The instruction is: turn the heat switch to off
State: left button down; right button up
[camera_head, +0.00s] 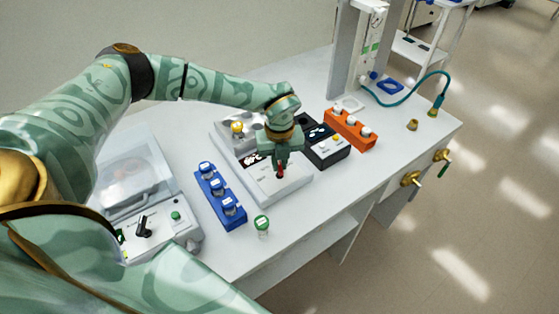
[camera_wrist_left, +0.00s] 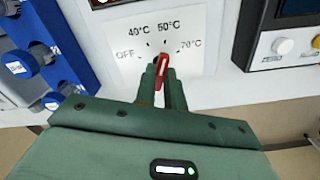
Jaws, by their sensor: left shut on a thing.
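The heat switch is a small red knob (camera_wrist_left: 163,66) with a white line, on a white dial plate (camera_wrist_left: 205,60) marked OFF, 40°C, 50°C and 70°C. Its white line points up, roughly towards 50°C, away from OFF on the left. My left gripper (camera_wrist_left: 162,85) is shut on the red knob, one finger on each side. In the head view the left gripper (camera_head: 281,168) points down at the grey-white heating unit (camera_head: 290,187), and the red knob (camera_head: 281,175) shows just under its fingers. My right gripper is not in view.
A blue rack (camera_head: 212,203) with blue-capped vials stands left of the unit, and a green-capped vial (camera_head: 262,225) in front. A black device (camera_head: 327,152) and an orange rack (camera_head: 350,131) stand to the right. A clear-lidded machine (camera_head: 135,180) stands at left. The bench front is mostly clear.

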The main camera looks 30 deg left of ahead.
pick_arm(q)
jog(key=n+p, duration=0.4)
jog(key=shift+r, duration=0.2)
jog(key=n+p, duration=0.2)
jog(key=n, duration=0.1)
jog(key=shift+a+f+n+p, duration=0.1)
jog(key=shift+n+p, duration=0.8)
jog(key=c, duration=1.5)
grip_release()
